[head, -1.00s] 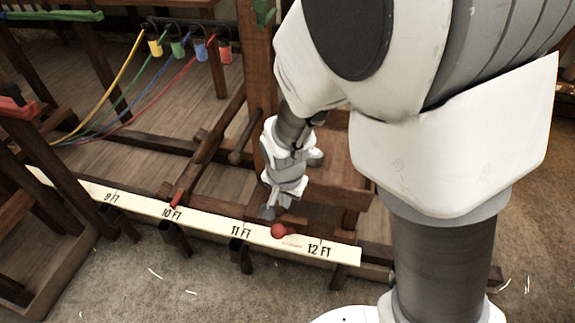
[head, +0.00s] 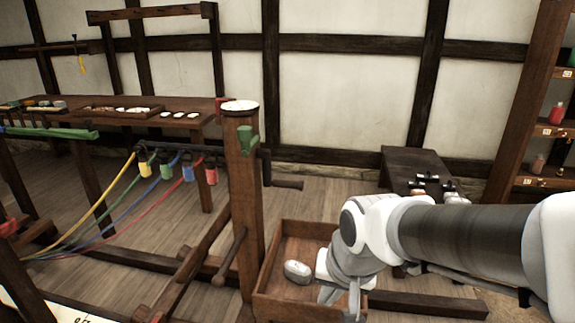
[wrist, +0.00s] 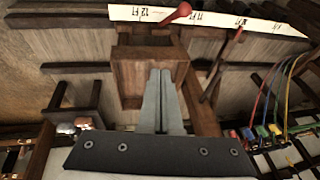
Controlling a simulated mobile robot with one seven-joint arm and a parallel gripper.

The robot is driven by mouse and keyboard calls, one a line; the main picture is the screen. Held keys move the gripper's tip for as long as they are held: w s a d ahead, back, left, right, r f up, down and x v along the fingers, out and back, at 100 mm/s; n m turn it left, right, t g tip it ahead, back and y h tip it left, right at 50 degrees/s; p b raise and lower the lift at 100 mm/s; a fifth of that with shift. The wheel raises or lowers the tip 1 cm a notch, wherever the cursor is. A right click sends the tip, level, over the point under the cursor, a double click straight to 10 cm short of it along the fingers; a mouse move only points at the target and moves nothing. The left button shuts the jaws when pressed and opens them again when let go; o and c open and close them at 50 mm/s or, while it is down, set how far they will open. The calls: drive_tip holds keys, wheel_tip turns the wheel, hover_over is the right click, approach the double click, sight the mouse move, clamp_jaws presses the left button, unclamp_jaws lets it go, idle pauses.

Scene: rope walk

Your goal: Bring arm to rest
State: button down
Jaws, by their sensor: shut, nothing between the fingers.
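My arm reaches in from the right in the head view, raised and stretched out level. Its wrist hangs over the open wooden box (head: 300,240) beside the upright post. My gripper (wrist: 160,75) shows in the wrist view with its two grey fingers together and nothing between them. The box also shows in the wrist view (wrist: 128,75), beyond the fingertips.
The post (head: 243,200) with a crank stands left of my wrist. Coloured strands (head: 110,215) run to hooks with coloured bobbins. A bench (head: 410,165) and shelves (head: 535,120) stand behind and right.

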drive_tip(key=s+d+r+n+t+h, duration=0.2)
drive_tip(key=s+d+r, duration=0.5)
drive_tip(key=s+r, duration=0.15)
wheel_tip(320, 180, up, 16)
drive_tip(key=p, duration=1.6)
drive_tip(key=shift+f+y+p, duration=0.15)
drive_tip(key=shift+y+p, duration=0.15)
drive_tip(key=shift+p, duration=0.1)
drive_tip(key=shift+w+a, duration=0.1)
